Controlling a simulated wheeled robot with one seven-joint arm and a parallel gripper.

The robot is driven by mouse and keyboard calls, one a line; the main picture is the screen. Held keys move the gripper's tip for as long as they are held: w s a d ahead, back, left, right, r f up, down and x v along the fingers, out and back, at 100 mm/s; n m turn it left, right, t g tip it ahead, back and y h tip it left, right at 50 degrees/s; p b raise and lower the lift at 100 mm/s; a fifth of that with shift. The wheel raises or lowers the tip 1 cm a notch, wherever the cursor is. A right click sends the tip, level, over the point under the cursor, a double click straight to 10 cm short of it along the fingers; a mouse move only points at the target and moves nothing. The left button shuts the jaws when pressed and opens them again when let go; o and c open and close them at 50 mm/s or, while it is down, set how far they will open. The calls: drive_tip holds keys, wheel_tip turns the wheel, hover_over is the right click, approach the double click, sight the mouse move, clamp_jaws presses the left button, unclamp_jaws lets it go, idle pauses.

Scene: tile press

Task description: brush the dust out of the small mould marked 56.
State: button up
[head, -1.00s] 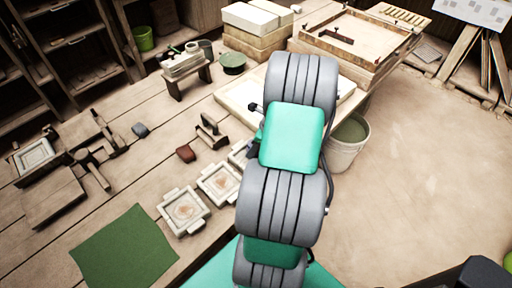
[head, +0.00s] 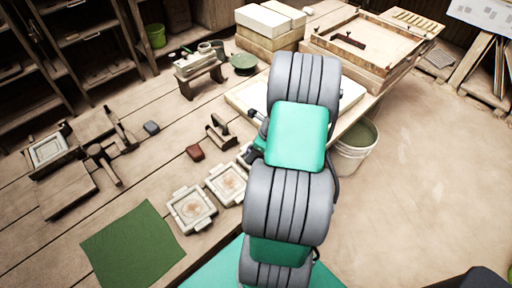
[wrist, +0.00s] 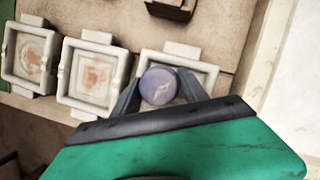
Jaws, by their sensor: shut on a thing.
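Three small pale square moulds stand in a row along the bench edge. In the head view these are the near mould (head: 191,209), the middle mould (head: 227,184) and a third, mostly hidden behind my arm. In the wrist view the left mould (wrist: 29,57) and middle mould (wrist: 93,75) hold reddish-brown dust. The right mould (wrist: 181,48) lies behind my gripper, its inside largely covered. No number is readable. My gripper (wrist: 158,92) is shut on a round purple-topped thing (wrist: 159,86), seen end-on over the right mould. Its lower end is hidden; contact cannot be told.
A green mat (head: 133,245) lies left of the moulds. A white bucket (head: 354,147) stands right of the bench. The floor at right is clear.

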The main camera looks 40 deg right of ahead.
drive_tip(key=shift+s+d+p, duration=0.15)
drive_tip(key=shift+s+p, duration=0.55)
drive_tip(key=shift+s, duration=0.95)
drive_tip(key=shift+w+d+r, duration=0.1)
drive_tip(key=shift+w+d, duration=0.05)
drive_tip(key=shift+d, duration=1.5)
drive_tip(key=shift+w+a+f, duration=0.25)
drive_tip(key=shift+w+a, duration=0.5)
drive_tip(key=shift+a, duration=0.3)
wheel_tip(320, 180, up, 8)
drive_tip(key=p, duration=0.7)
drive_tip(key=shift+r+p, duration=0.15)
drive_tip(key=shift+p, duration=0.15)
drive_tip(key=shift+d, duration=0.1)
